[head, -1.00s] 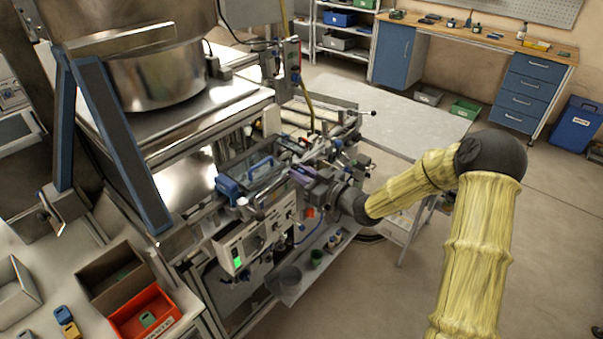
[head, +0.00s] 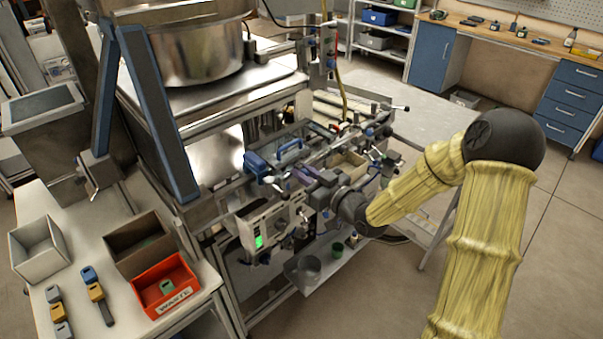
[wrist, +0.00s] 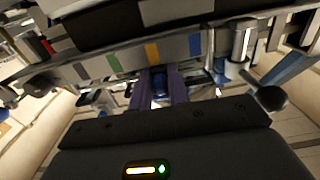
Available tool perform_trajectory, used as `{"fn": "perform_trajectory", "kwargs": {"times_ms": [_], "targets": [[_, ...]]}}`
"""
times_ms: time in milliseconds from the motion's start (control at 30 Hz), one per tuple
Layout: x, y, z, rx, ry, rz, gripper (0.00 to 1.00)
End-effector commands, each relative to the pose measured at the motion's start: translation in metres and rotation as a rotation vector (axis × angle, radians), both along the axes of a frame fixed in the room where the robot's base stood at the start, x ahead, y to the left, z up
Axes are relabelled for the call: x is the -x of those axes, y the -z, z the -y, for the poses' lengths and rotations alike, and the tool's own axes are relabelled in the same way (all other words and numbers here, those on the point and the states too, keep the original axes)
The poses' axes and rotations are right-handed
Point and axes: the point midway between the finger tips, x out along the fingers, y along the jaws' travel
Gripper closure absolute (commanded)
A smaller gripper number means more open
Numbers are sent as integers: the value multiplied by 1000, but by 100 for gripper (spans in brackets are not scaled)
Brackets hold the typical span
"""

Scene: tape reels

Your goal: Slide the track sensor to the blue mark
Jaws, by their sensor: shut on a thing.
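In the wrist view my gripper (wrist: 161,92) points at the machine's front rail, its two purple fingers close together. The rail above carries coloured marks: green (wrist: 114,63), orange (wrist: 152,52) and a blue mark (wrist: 194,45). The fingers sit below and just right of the orange mark, left of the blue one. In the head view my gripper (head: 306,177) is at the machine's front; the held sensor is too small to make out.
A control box with a green screen (head: 258,241) is below left. In the wrist view, a metal cylinder (wrist: 241,40) stands right of the blue mark. Open floor lies at right.

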Motion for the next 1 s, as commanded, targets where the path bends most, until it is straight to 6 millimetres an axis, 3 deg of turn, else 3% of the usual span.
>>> {"fn": "perform_trajectory", "kwargs": {"times_ms": [300,333,367,767,1000], "targets": [[0,-1,1,0,5,3,100],[0,-1,1,0,5,3,80],[0,-1,1,0,5,3,76],[5,0,5,2,5,1,76],[30,2,30,2,7,1,76]]}}
